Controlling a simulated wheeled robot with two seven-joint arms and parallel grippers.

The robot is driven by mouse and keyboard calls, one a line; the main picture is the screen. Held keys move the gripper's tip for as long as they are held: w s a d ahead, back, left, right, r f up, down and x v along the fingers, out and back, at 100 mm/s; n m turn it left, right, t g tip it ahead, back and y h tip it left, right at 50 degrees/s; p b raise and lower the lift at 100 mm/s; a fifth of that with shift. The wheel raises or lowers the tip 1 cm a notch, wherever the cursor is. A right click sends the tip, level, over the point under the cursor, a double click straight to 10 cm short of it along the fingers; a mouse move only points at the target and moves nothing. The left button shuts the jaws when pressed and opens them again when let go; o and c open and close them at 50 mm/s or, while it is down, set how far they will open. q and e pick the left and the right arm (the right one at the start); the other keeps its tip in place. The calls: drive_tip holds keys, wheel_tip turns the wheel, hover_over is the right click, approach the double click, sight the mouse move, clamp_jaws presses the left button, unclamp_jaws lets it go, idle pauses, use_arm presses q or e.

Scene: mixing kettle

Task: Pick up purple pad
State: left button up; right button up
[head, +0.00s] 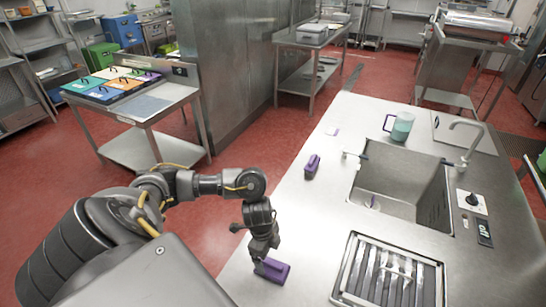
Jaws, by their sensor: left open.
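A purple pad (275,270) lies on the steel counter (335,215) near its left edge. My left gripper (264,253) points down right over this pad, with its fingers at the pad's left end. It is open; whether the fingers touch the pad is hard to tell. My right gripper is not in view.
A sink (402,185) with a tap (468,143) is set into the counter. A teal jug (402,127) stands behind the sink. A side table (160,101) with coloured boards (113,84) stands at the left.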

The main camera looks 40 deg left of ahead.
sight(272, 262)
use_arm(q)
drive_tip(key=shift+d+f, duration=0.15)
drive_tip(key=shift+f, duration=0.65)
drive_tip(key=shift+w+d+f, duration=0.1)
drive_tip(key=shift+d+f, duration=0.05)
drive_tip(key=shift+f, duration=0.7)
drive_tip(key=shift+d+f, duration=0.2)
drive_tip(key=shift+f, duration=0.65)
drive_tip(key=shift+w+d+f, duration=0.1)
drive_tip(key=shift+d+f, duration=0.05)
drive_tip(key=shift+f, duration=0.7)
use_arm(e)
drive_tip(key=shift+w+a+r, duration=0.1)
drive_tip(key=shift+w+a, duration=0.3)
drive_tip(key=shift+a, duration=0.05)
use_arm(q)
drive_tip(key=shift+c, duration=0.3)
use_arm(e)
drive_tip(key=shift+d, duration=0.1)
use_arm(q)
drive_tip(key=c, duration=1)
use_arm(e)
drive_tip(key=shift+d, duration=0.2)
use_arm(q)
drive_tip(key=shift+r, duration=0.15)
